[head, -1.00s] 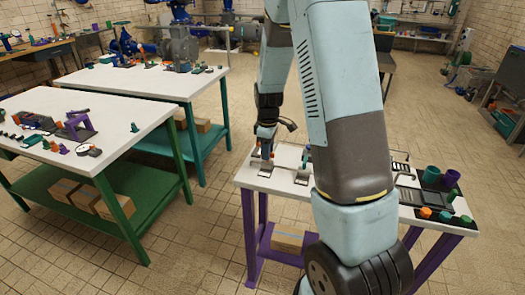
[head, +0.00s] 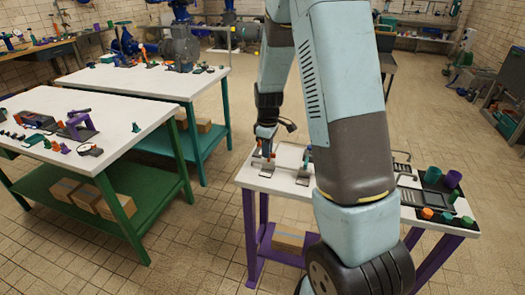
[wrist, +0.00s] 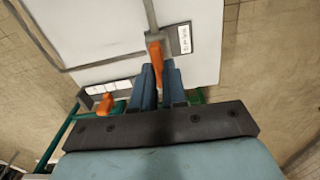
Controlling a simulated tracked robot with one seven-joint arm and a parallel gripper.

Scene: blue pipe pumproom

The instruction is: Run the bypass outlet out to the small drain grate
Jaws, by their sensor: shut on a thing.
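My gripper (wrist: 160,66) is shut on an orange grip (wrist: 154,52) at the end of a thin grey bar in the wrist view. The bar runs up over the white tabletop, and I cannot tell for sure that it is the bypass outlet. In the head view my gripper (head: 267,152) is low over the left end of the purple-legged table. A second orange handle (wrist: 105,103) stands apart, left of the fingers. A dark slatted grate (head: 412,197) lies on the table's right part. My arm hides the table's middle, and a smaller grate is not clear.
A white label plate (wrist: 184,38) lies beside the bar. Green and purple cups (head: 432,174) stand at the table's right end, with small orange and green parts (head: 427,213) in front. Two white benches (head: 85,130) with parts stand left. Tiled floor lies between.

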